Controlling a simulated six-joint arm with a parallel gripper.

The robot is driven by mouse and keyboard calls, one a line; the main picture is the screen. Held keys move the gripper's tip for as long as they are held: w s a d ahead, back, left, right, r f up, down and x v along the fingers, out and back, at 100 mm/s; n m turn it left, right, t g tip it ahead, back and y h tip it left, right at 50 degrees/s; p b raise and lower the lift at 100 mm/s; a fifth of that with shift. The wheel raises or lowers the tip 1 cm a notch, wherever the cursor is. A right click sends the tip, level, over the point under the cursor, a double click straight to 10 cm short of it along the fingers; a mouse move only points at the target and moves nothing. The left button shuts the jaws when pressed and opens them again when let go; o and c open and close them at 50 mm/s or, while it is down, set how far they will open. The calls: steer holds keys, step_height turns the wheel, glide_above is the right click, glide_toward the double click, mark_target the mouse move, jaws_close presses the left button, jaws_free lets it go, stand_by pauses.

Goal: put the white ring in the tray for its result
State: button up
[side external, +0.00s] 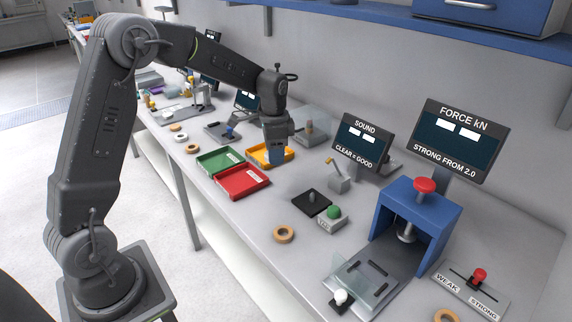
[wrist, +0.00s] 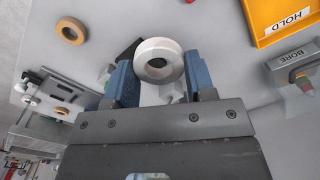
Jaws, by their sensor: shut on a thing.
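My gripper (side external: 276,157) hangs over the orange tray (side external: 289,154) in the side view. In the wrist view its two blue fingers (wrist: 161,62) are shut on the white ring (wrist: 153,47), one finger on each side. The orange tray, marked HOLD (wrist: 284,18), lies at the upper right of the wrist view, apart from the ring. A green tray (side external: 204,158) and a red tray (side external: 249,192) sit beside the orange one. Their labels are too small to read.
Right of the trays stand a black plate with a peg (side external: 311,204), a green button (side external: 333,212), a blue press (side external: 419,198) and a SOUND screen (side external: 362,140). The FORCE screen (side external: 458,138) shows two white blocks. Tan rings lie on the bench, one near the front edge (side external: 284,234).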

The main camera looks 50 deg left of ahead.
steer(key=s+a+n, duration=0.3)
steer(key=s+a, duration=1.3)
steer(key=s, duration=0.1)
glide_above(234, 186)
step_height(234, 186, down, 7)
steer(key=shift+w+f, duration=0.1)
steer(key=shift+f, duration=2)
steer(key=shift+f, duration=0.15)
steer(key=o, duration=1)
steer(key=shift+c, duration=0.2)
